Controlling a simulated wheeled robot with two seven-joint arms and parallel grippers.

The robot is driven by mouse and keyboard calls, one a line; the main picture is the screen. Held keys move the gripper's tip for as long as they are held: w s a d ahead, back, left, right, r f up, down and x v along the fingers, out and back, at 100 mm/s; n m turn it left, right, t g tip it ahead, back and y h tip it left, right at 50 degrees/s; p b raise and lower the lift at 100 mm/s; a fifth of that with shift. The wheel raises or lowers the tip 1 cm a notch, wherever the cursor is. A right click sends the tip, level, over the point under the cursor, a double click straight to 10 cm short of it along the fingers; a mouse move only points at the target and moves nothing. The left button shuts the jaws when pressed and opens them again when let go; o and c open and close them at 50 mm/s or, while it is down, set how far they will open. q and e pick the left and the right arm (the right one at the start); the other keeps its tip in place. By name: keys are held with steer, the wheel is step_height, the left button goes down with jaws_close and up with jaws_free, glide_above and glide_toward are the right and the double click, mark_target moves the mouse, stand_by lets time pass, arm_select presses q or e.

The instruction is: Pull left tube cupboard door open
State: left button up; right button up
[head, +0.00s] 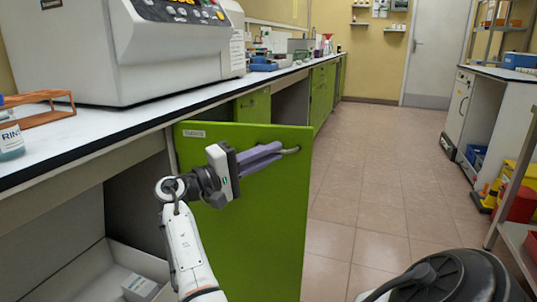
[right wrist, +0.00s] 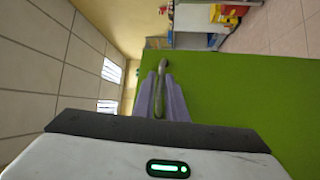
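The green cupboard door (head: 255,225) stands out from the counter front, swung open into the aisle. Its face with a small label (head: 194,133) and the handle is toward me. The grey bar handle (head: 292,150) is near the door's upper right corner. My right gripper (head: 264,157) has its purple fingers at the handle. In the right wrist view, the handle (right wrist: 161,70) runs between the two close fingers (right wrist: 161,95), which appear shut on it. The space behind the door is hidden. My left gripper is not in view.
The white counter (head: 100,135) carries a large grey machine (head: 175,50), an orange rack (head: 40,108) and a bottle (head: 10,140). Below is an open bay with a white box (head: 140,288). Tiled floor (head: 365,175) is clear to the right. A shelf with red and yellow containers (head: 520,200) stands far right.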

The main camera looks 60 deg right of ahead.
steer(key=shift+o, duration=1.3)
